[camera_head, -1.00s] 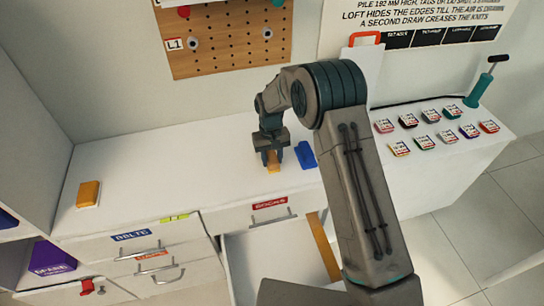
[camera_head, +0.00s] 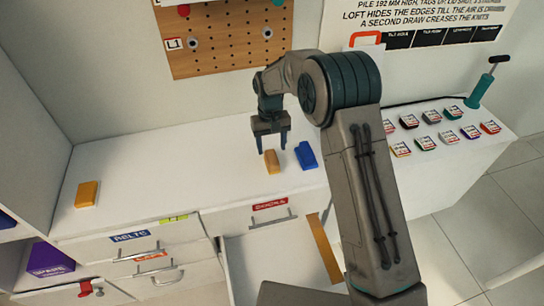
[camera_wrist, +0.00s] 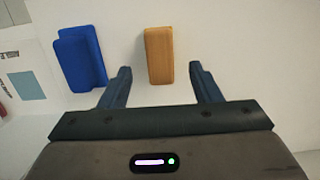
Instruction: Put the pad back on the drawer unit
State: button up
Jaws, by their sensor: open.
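An orange-tan pad (camera_head: 272,161) lies on the white top of the drawer unit (camera_head: 205,160), just left of a blue block (camera_head: 305,155). In the wrist view the pad (camera_wrist: 159,55) lies beyond my fingertips, roughly in line with the gap between them, and the blue block (camera_wrist: 80,58) is to its left. My gripper (camera_head: 273,146) is open and empty, raised above the top and apart from the pad. In the wrist view my gripper (camera_wrist: 160,70) shows both fingers spread with nothing between them.
Another orange pad (camera_head: 87,194) lies at the left of the top. A pegboard (camera_head: 230,35) hangs behind.

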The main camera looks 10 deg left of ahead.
aim_at(271, 154)
notch_tip(271, 154, up, 6)
jog(key=s+d+r+m+t, duration=0.1)
jog(key=s+d+r, duration=0.3)
jog(key=d+r, duration=0.3)
jog(key=s+d+r+m+t, duration=0.1)
jog(key=s+d+r, duration=0.45)
jog(key=d, duration=0.35)
jog(key=s+d+m+t, duration=0.1)
jog(key=s+d, duration=0.4)
jog(key=s, duration=0.4)
jog(key=s+d+m+t, duration=0.1)
jog(key=s+d+m, duration=0.1)
jog(key=s+d, duration=0.4)
jog(key=s, duration=0.3)
jog(key=shift+y, duration=0.3)
jog(key=shift+d+f, duration=0.1)
jog(key=c, duration=0.4)
jog(key=shift+c, duration=0.3)
